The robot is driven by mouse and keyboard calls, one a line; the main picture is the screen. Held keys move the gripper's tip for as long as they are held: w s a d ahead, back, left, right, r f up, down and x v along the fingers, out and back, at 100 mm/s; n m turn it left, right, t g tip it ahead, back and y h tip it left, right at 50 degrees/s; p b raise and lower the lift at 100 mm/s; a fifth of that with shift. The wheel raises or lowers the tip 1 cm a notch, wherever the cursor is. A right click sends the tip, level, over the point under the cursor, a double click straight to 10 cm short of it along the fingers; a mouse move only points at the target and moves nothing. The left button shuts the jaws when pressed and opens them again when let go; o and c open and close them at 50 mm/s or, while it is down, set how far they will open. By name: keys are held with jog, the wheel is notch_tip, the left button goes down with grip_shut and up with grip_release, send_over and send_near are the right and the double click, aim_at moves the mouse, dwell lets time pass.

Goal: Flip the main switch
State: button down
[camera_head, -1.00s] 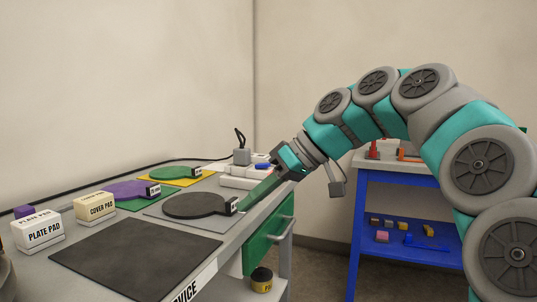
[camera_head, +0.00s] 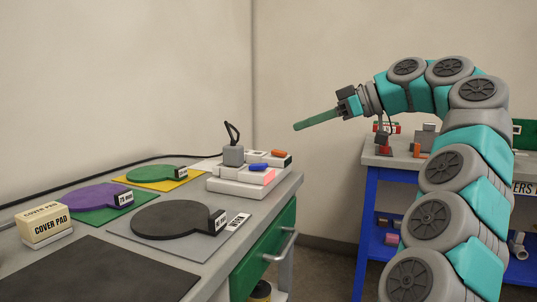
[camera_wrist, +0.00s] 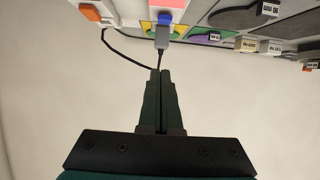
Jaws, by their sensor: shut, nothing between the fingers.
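A white power block (camera_head: 232,187) sits at the far right corner of the bench. It bears an orange rocker (camera_head: 278,153), a blue rocker (camera_head: 258,167) and a pink-red lit patch (camera_head: 268,177). A grey plug (camera_head: 233,155) with a black cable stands on it. I cannot read which rocker is the main switch. My gripper (camera_head: 298,126) is shut and empty, raised in the air right of and above the block, touching nothing. In the wrist view the shut fingers (camera_wrist: 160,74) point towards the orange rocker (camera_wrist: 91,14) and blue rocker (camera_wrist: 165,18), at the top edge.
On the bench lie a black round pad (camera_head: 170,220), a purple one (camera_head: 95,196), a green one (camera_head: 155,174) and a cover pad box (camera_head: 44,225). A green drawer (camera_head: 262,255) is below. A blue cart (camera_head: 372,215) stands right. The air around my gripper is clear.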

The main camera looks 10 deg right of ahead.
jog(key=shift+a, duration=0.1)
jog(key=b, duration=0.2)
send_over(266, 165)
notch_tip(266, 165, down, 4)
jog(key=shift+f, duration=0.15)
jog(key=shift+s+d+f, duration=0.1)
jog(key=shift+d+f, duration=0.2)
jog(key=shift+f, duration=0.45)
jog(key=shift+d+f, duration=0.1)
jog(key=shift+f, duration=1)
